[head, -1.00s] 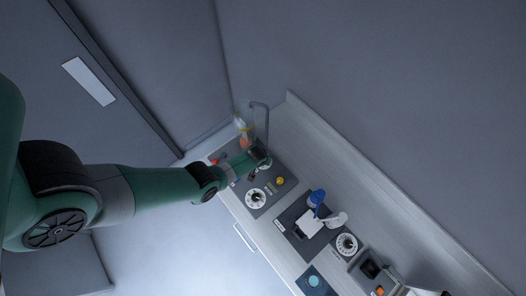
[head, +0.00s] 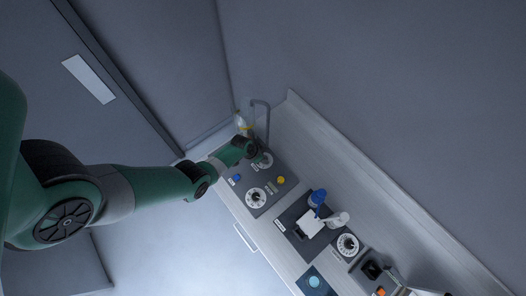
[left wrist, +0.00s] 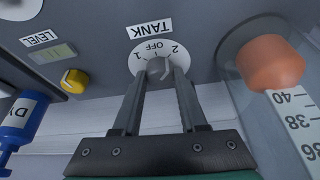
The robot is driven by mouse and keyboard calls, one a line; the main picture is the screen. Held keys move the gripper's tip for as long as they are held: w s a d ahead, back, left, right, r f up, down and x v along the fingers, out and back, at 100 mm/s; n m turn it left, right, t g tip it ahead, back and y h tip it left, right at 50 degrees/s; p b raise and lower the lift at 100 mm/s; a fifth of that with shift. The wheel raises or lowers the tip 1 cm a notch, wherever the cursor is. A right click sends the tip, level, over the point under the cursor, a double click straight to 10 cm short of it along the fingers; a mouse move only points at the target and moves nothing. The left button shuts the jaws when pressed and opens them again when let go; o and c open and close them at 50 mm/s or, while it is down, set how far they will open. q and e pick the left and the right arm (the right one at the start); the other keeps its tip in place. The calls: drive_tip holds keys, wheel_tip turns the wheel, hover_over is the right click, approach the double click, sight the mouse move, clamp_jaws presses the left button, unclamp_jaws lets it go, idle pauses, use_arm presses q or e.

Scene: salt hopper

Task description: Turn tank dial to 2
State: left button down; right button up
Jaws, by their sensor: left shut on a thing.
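The tank dial (left wrist: 160,67) is a small grey knob on a white round plate marked 1, OFF and 2, under a TANK label (left wrist: 150,28). OFF is at the plate's top in the left wrist view, with 1 on its left and 2 on its right. My left gripper (left wrist: 161,75) has its two dark fingers on either side of the knob and is shut on it. The knob's pointer is not clear enough to read. In the head view my left gripper (head: 260,157) is at the panel's far end, partly covering the dial plate (head: 267,161). My right gripper is not in view.
An orange float (left wrist: 272,63) in a clear tube with a number scale (left wrist: 302,125) stands close right of the gripper. A yellow knob (left wrist: 74,81), LEVEL display (left wrist: 52,53) and blue object (left wrist: 18,122) lie left. A white dial (head: 255,198) is nearer in the head view.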

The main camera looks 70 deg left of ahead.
use_arm(q)
drive_tip(key=shift+m, duration=0.5)
drive_tip(key=shift+c, duration=2.2)
unclamp_jaws()
